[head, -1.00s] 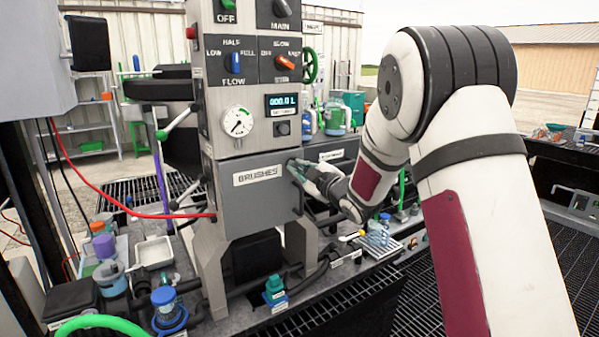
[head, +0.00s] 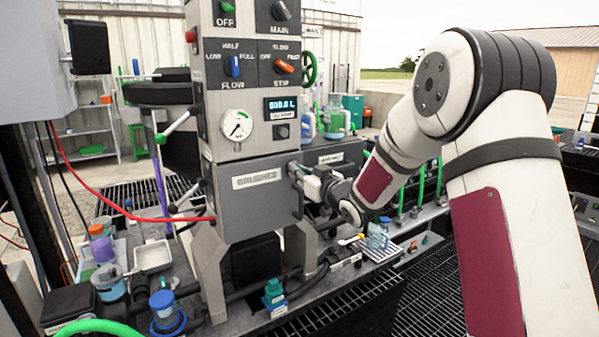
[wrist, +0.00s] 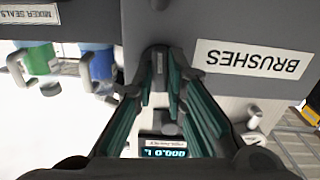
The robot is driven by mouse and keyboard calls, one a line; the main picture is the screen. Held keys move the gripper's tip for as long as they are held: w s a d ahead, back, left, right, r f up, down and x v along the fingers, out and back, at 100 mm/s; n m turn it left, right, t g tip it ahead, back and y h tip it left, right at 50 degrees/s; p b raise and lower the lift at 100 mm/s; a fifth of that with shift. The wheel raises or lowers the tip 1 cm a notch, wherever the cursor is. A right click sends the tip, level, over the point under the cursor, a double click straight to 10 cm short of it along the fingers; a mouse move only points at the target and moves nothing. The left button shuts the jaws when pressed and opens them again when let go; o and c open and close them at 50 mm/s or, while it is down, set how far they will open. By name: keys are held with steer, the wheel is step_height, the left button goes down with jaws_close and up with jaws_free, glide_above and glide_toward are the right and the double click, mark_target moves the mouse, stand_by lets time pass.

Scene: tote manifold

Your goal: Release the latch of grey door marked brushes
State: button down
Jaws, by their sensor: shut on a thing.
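The grey door marked BRUSHES (head: 257,207) is on the front of the grey machine and looks closed. Its white label also shows upside down in the wrist view (wrist: 250,60). My gripper (head: 297,171) is at the door's upper right edge. In the wrist view my gripper (wrist: 161,72) has its teal-lined fingers around the small dark latch (wrist: 160,62) beside the label, and is shut on it. The fingers hide most of the latch in the head view.
A second grey door (head: 333,155) lies to the right, behind my gripper. A red hose (head: 130,214) runs to the machine's left side. Bottles and a white tray (head: 153,257) stand on the bench at left. A blue-lidded bottle (head: 377,238) stands below my wrist.

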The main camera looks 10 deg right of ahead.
steer(key=shift+f+m, duration=0.1)
steer(key=shift+m, duration=0.4)
steer(key=c, duration=1.6)
jaws_free()
steer(key=v, duration=1.2)
